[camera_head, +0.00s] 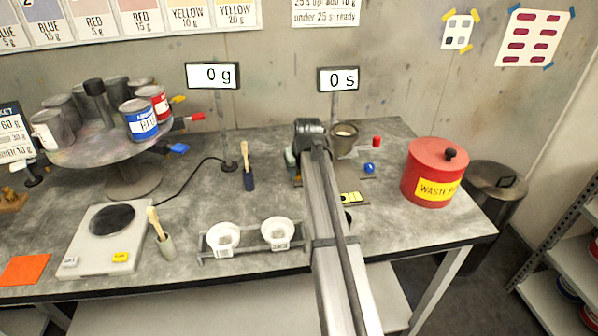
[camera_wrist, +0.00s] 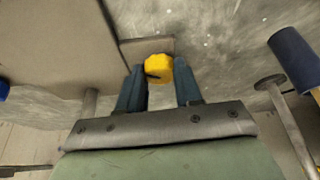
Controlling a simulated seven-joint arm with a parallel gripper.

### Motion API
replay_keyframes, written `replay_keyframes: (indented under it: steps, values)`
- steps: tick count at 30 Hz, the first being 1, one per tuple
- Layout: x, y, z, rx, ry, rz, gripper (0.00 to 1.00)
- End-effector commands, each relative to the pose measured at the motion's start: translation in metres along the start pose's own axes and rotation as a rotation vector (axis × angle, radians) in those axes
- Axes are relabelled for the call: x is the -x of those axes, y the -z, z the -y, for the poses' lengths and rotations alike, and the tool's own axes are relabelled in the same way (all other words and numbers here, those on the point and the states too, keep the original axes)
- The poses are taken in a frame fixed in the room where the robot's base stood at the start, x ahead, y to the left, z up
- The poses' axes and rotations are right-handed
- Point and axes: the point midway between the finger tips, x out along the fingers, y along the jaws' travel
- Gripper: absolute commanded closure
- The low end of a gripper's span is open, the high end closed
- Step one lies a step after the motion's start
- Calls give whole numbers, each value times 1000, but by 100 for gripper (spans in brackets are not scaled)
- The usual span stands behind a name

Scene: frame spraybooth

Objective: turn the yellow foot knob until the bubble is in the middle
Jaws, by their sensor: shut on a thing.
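The yellow foot knob (camera_wrist: 158,67) shows in the wrist view between the two dark fingers of my gripper (camera_wrist: 160,78). The fingers are closed around its sides.
A red waste can (camera_head: 433,172) stands to the right. A brush in a dark blue holder (camera_head: 248,172) stands left of my gripper. A rack with two white cups (camera_head: 250,252) sits at the front. Two display posts (camera_head: 226,122) rise behind.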

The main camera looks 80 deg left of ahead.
Motion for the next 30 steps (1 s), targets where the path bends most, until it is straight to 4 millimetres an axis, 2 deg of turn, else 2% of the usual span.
replay_keyframes:
  steps: [12, 30]
  values:
    - [0, 0, -2, 211, 87, 1, 96]
    - [0, 0, -2, 256, 105, 2, 96]
